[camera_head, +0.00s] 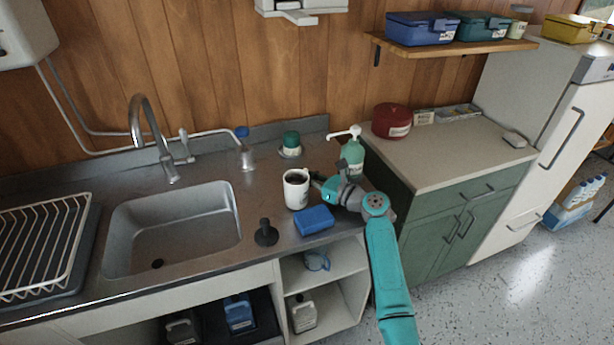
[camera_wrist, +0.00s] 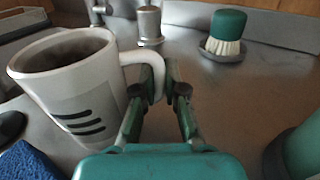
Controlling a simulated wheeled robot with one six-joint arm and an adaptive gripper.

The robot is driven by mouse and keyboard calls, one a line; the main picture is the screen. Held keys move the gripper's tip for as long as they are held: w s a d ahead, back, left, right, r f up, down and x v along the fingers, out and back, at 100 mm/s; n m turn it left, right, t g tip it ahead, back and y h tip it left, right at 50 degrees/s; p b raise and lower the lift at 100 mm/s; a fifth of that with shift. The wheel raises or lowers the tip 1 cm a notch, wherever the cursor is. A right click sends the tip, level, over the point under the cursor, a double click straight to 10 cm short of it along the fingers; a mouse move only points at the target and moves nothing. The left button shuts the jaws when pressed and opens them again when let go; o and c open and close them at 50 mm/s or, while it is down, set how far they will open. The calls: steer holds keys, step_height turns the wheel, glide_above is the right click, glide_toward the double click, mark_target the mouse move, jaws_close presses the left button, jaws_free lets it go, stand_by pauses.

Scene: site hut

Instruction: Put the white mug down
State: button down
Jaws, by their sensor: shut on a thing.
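The white mug (camera_head: 295,191) is upright on or just above the metal counter, right of the sink; I cannot tell whether its base touches. In the wrist view the mug (camera_wrist: 72,92) fills the left side, with dark stripes on its wall and a dark inside. My gripper (camera_head: 316,181) reaches in from the right. In the wrist view my gripper (camera_wrist: 160,85) is shut on the mug's handle, with a fingertip on each side of it.
A blue sponge (camera_head: 314,220) and a black stopper-like object (camera_head: 266,233) lie in front of the mug. A green-topped brush (camera_head: 290,145) stands behind, a pump bottle (camera_head: 352,153) behind my wrist. The sink (camera_head: 172,232) is left, with bare counter between it and the mug.

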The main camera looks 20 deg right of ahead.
steer(key=c, duration=1.2)
jaws_free()
steer(key=shift+f, duration=0.15)
steer(key=shift+c, duration=0.2)
steer(key=shift+r, duration=0.2)
steer(key=v, duration=1.2)
steer(key=shift+s+d, duration=0.1)
